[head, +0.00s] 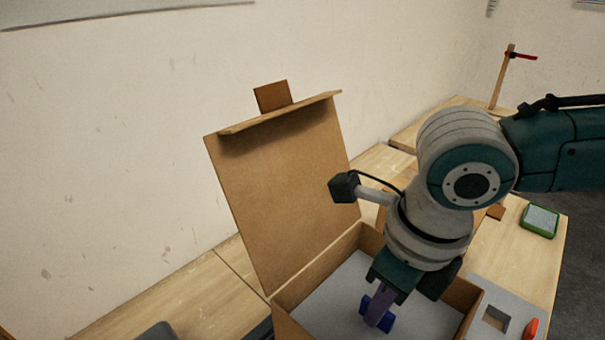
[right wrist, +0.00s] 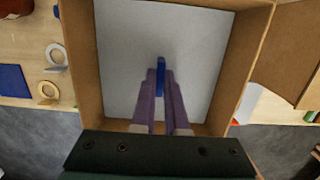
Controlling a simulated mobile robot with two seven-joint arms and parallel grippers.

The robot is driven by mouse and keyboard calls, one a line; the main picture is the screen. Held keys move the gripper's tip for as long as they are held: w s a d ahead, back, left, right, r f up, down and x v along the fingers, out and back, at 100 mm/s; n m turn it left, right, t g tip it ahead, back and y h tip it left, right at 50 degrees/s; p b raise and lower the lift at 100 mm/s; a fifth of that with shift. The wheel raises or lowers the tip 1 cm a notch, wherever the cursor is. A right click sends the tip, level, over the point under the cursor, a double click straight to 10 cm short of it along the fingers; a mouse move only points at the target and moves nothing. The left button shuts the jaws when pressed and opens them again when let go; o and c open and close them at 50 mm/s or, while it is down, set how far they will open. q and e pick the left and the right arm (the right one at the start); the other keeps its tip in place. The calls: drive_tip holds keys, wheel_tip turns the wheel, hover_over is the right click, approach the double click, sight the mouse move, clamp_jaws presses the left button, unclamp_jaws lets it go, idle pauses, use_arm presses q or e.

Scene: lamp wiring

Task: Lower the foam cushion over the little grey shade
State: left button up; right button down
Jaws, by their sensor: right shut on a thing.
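The foam cushion (head: 337,292) is a flat light-grey slab inside the open cardboard box (head: 461,297). It nearly fills the box opening in the right wrist view (right wrist: 120,60). A blue grip tab (right wrist: 161,62) stands up near its middle. My right gripper (head: 377,308) points down into the box, its purple fingers shut on the blue tab; they also show in the right wrist view (right wrist: 160,78). The little grey shade is not visible; whatever lies under the cushion is hidden. I cannot tell how deep the cushion sits. My left gripper is out of view.
The box lid (head: 275,185) stands open at the back left, near the wall. A grey block with a square hole (head: 476,283) and an orange piece (head: 531,328) lie right of the box. A green-rimmed device (head: 540,221) and a wooden post (head: 502,77) stand farther right.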

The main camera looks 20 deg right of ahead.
idle(0.4)
drive_tip(key=shift+f, duration=0.35)
drive_tip(key=shift+c, duration=2.3)
unclamp_jaws()
wheel_tip(320, 180, up, 4)
drive_tip(key=p, duration=0.3)
drive_tip(key=shift+f, duration=0.2)
wheel_tip(320, 180, up, 4)
drive_tip(key=p, duration=0.5)
drive_tip(key=shift+r, duration=0.25)
